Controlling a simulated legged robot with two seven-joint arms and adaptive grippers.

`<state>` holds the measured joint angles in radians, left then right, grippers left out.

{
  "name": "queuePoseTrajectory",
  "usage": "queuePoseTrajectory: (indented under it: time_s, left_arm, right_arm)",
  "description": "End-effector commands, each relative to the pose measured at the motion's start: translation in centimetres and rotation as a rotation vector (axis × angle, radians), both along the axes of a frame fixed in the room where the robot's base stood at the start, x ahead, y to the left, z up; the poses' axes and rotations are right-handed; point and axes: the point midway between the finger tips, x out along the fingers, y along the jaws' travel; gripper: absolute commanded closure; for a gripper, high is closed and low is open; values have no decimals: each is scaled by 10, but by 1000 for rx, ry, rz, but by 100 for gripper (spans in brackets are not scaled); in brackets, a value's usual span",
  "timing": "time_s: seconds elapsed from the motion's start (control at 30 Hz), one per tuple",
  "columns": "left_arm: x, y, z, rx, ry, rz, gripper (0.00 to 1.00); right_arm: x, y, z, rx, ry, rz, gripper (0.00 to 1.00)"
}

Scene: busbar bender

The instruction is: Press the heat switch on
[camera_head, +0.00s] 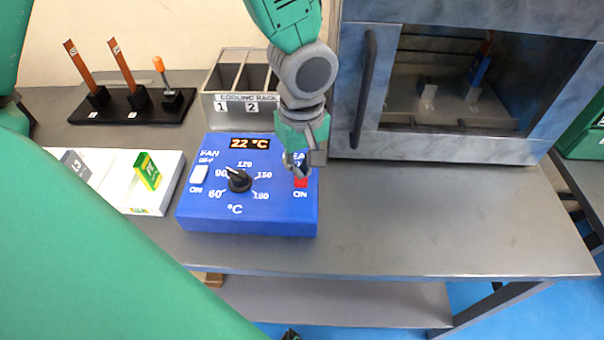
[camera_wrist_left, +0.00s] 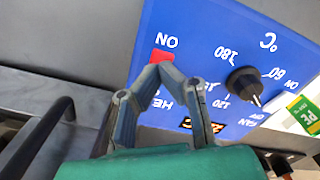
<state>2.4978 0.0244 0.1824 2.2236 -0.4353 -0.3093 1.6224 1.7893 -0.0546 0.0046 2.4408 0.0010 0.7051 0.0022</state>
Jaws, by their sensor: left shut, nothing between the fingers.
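The blue control box (camera_head: 260,217) stands on the grey bench, with a display reading 22 °C, a black dial (camera_head: 239,181) and a white fan switch (camera_head: 198,174). The red heat switch (camera_head: 301,182) is at its right side, partly hidden by my left gripper (camera_head: 297,166). In the left wrist view the red switch (camera_wrist_left: 161,58) shows just beyond the closed fingertips (camera_wrist_left: 158,72), beside the ON label. The fingers are shut and empty, at or very near the switch; I cannot tell if they touch. My right gripper is not in view.
An oven (camera_head: 350,145) with a vertical handle stands at the right rear. A cooling rack (camera_head: 222,112) is behind the box. A black stand (camera_head: 133,108) with upright strips and a white tray (camera_head: 165,190) are at left. The bench's right front is clear.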

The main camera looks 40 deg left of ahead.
Motion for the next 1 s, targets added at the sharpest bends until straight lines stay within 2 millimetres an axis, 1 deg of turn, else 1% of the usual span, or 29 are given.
queuePoseTrajectory:
  time_s: [1.0]
  left_arm:
    - [0,0,-16,0,1,0,100]
  right_arm:
    - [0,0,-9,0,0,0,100]
